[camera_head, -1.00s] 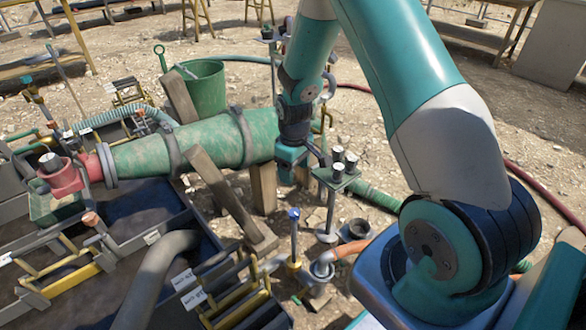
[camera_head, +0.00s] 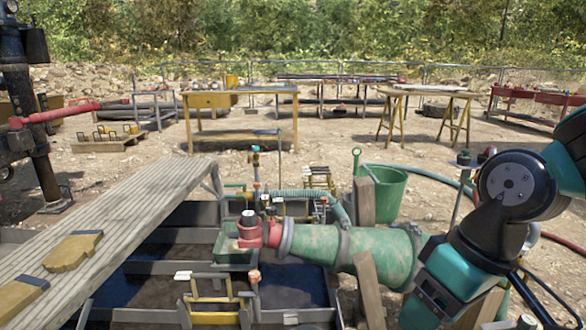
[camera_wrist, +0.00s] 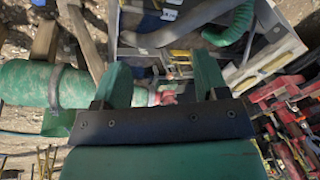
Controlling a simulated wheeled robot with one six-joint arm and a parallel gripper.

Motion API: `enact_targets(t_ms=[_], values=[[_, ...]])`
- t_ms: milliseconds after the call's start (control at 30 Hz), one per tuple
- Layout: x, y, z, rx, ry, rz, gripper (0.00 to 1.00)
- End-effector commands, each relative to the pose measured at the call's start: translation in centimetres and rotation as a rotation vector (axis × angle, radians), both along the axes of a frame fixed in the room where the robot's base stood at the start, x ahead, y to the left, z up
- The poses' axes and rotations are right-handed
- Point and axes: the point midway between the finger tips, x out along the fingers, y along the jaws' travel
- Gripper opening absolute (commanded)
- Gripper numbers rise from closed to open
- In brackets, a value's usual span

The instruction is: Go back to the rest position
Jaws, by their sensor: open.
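My gripper (camera_wrist: 160,76) shows in the wrist view as two green fingers held apart, with nothing between them. Beyond the fingers are the mud tank's dark compartments, a red fitting and the green pipe (camera_wrist: 40,84). In the head view my arm stands at the right edge, its teal and black links partly in front of the pipe's right end. I cannot make out the fingers there. The green pipe (camera_head: 385,255) lies on wooden props and joins a red valve fitting (camera_head: 262,235) at the tank (camera_head: 155,285).
A green bucket (camera_head: 383,192) stands behind the pipe. A plank walkway (camera_head: 120,225) runs along the left, with yellow pieces on it. A yellow workbench (camera_head: 240,108) and trestles stand farther back on open gravel. Red tools (camera_wrist: 290,120) lie at right in the wrist view.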

Motion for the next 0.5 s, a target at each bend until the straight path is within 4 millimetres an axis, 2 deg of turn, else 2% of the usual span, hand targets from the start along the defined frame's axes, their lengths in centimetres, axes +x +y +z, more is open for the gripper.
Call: enact_targets(t_ms=[33, 233, 300, 500], values=[[-1.7, 0.7, 0.9, 0.013, -0.007, 0.025, 0.67], [-7.7, 2.3, 3.0, 0.052, -0.004, 0.109, 0.67], [-7.2, 2.2, 5.6, 0.049, 0.002, 0.099, 0.67], [-7.1, 2.2, 10.3, 0.048, 0.001, 0.098, 0.67]])
